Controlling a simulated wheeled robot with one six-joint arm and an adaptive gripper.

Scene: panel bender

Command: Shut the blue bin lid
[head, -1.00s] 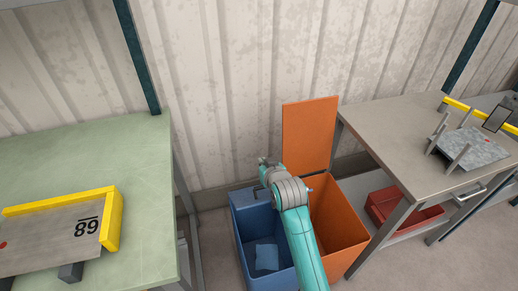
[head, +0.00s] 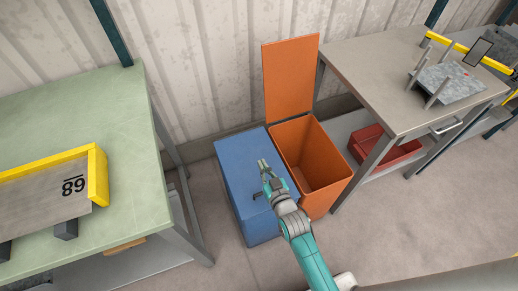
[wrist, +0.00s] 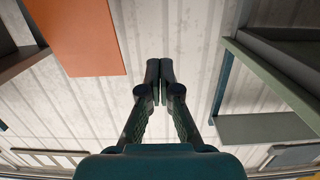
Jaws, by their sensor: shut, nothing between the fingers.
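The blue bin (head: 258,225) stands on the floor between the green table and the orange bin. Its blue lid (head: 243,160) lies flat over the top and hides the inside. A small dark handle shows near the lid's front edge. My gripper (head: 263,163) is over the right part of the lid in the head view; I cannot tell if it touches. In the wrist view my gripper (wrist: 160,68) has its fingers together with nothing between them, facing the wall.
The orange bin (head: 328,180) stands open at right, its orange lid (head: 290,80) upright; that lid also shows in the wrist view (wrist: 80,35). The green table (head: 90,120) is at left, the grey bench (head: 390,70) at right. A red crate (head: 385,150) sits below the bench. Floor in front is clear.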

